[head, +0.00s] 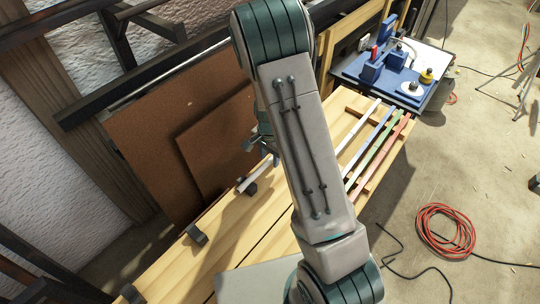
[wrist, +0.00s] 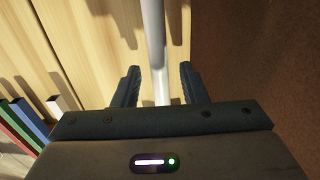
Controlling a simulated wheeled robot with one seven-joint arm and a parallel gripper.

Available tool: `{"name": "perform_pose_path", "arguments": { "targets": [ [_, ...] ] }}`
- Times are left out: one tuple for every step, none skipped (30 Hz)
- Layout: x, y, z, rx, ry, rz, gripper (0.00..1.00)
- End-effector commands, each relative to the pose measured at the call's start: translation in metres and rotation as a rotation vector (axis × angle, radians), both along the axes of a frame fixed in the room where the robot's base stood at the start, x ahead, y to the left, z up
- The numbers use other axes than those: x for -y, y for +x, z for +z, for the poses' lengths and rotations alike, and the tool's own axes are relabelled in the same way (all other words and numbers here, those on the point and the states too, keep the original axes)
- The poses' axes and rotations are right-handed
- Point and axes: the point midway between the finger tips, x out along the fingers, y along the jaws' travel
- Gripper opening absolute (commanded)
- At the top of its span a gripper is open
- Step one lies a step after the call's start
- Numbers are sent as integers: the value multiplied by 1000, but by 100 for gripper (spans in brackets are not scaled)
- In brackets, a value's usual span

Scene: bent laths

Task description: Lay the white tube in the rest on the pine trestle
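The white tube (head: 257,174) slants along the left part of the pine trestle (head: 225,222), its near end by a small dark rest (head: 250,187). I cannot tell whether it touches that rest. In the wrist view the tube (wrist: 154,45) runs between the two fingers of my gripper (wrist: 160,85), with a gap on each side. The gripper is open and not closed on it. In the head view my gripper (head: 262,143) is at the tube's far part, mostly hidden by my arm. Another dark rest (head: 197,235) stands nearer, empty.
White (head: 360,133), blue (head: 369,137), green (head: 372,150) and red (head: 381,158) strips lie on the trestle's right side. A table (head: 433,95) with blue devices stands beyond. Brown boards (head: 165,140) lean at left. A red cable (head: 445,230) lies on the floor.

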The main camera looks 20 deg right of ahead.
Motion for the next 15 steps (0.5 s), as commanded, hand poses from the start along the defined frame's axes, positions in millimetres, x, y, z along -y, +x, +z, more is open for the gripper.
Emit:
{"name": "perform_pose_path", "arguments": {
  "targets": [
    [0,0,0,0,0,0,39],
    [0,0,0,0,0,0,39],
    [0,0,1,0,0,0,39],
    [0,0,2,0,0,0,39],
    [0,0,3,0,0,0,39],
    [0,0,5,0,0,0,39],
    [0,0,7,1,0,0,39],
    [0,1,11,2,0,1,39],
    [0,1,16,4,0,2,39],
    [0,1,21,5,0,2,39],
    [-1,1,27,4,1,2,39],
    [-1,1,35,5,1,1,39],
    [-1,1,41,6,1,1,39],
    [0,1,48,6,1,2,39],
    [-1,1,56,6,1,2,39]
  ]
}}
